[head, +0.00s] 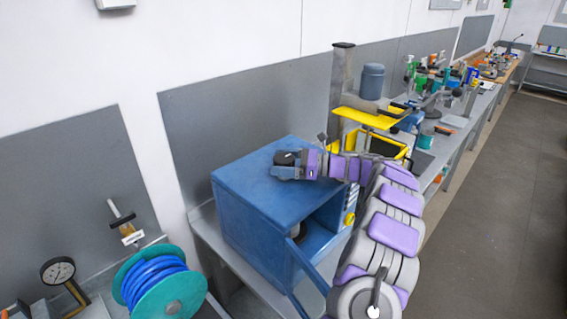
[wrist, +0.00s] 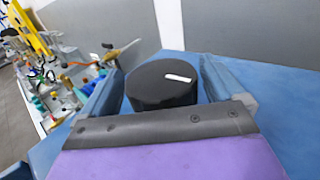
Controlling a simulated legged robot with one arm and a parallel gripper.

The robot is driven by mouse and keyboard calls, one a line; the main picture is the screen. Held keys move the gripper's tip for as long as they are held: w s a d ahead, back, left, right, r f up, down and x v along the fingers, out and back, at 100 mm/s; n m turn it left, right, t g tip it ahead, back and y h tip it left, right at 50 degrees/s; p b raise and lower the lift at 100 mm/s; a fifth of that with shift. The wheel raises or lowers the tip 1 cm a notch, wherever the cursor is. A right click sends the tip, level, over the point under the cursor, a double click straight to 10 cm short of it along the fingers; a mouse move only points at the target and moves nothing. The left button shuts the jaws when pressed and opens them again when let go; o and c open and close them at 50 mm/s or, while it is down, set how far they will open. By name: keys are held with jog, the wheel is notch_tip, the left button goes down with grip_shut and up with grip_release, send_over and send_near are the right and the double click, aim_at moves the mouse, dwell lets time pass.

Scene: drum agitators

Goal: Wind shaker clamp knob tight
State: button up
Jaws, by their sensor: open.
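A black round clamp knob (wrist: 163,85) with a white mark on its top shows in the wrist view. It stands above the top of the blue shaker cabinet (head: 245,176). My gripper (wrist: 165,78) is open, with one blue finger on each side of the knob. I cannot tell whether either finger touches it. In the head view my gripper (head: 283,168) is over the cabinet top, and the dark knob (head: 285,158) shows beside it. The knob's lower part and shaft are hidden.
The cabinet front is open, its door (head: 310,272) swung out. A yellow-framed machine (head: 372,118) stands just behind. A teal reel of blue hose (head: 160,285) is at the lower left. A crowded bench runs to the back right. The grey floor (head: 510,160) at right is clear.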

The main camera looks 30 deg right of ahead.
jog(key=shift+d+f, duration=0.1)
jog(key=shift+d, duration=0.4)
jog(key=c, duration=0.4)
jog(key=shift+a, duration=0.15)
jog(key=c, duration=0.6)
jog(key=shift+o, duration=0.2)
jog(key=shift+r+m+t+h+p, duration=0.4)
jog(key=shift+r+t+p, duration=0.05)
jog(key=shift+t+p, duration=0.15)
jog(key=shift+m+t, duration=0.3)
jog(key=shift+f+m+t+h, duration=0.2)
jog(key=shift+m+t+h, duration=1.45)
jog(key=shift+h, duration=0.45)
jog(key=shift+f, duration=0.1)
